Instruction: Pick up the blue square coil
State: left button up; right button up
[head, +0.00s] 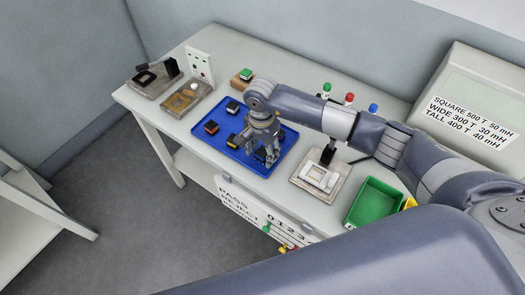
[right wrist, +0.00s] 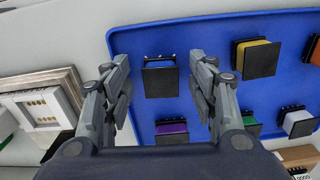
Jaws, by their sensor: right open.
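The blue square coil (right wrist: 159,79) shows in the right wrist view, a blue block on a black square base with small pins along one edge. It sits on the blue tray (right wrist: 140,42). My right gripper (right wrist: 160,74) is open, with its fingers to the left and right of the coil in that view and visible gaps on both sides. In the head view my right gripper (head: 263,155) is low over the blue tray (head: 286,141) and covers the parts under it, so I cannot make out the blue coil there. My left gripper is not in view.
Purple (right wrist: 171,130), yellow (right wrist: 257,56), green (right wrist: 249,124) and grey (right wrist: 297,122) coils lie nearby on the tray. A fixture (head: 320,178) and a green bin (head: 373,202) stand right of the tray.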

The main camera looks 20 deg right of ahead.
jog(key=shift+f, duration=0.1)
jog(key=c, duration=1.1)
jog(key=shift+c, duration=0.2)
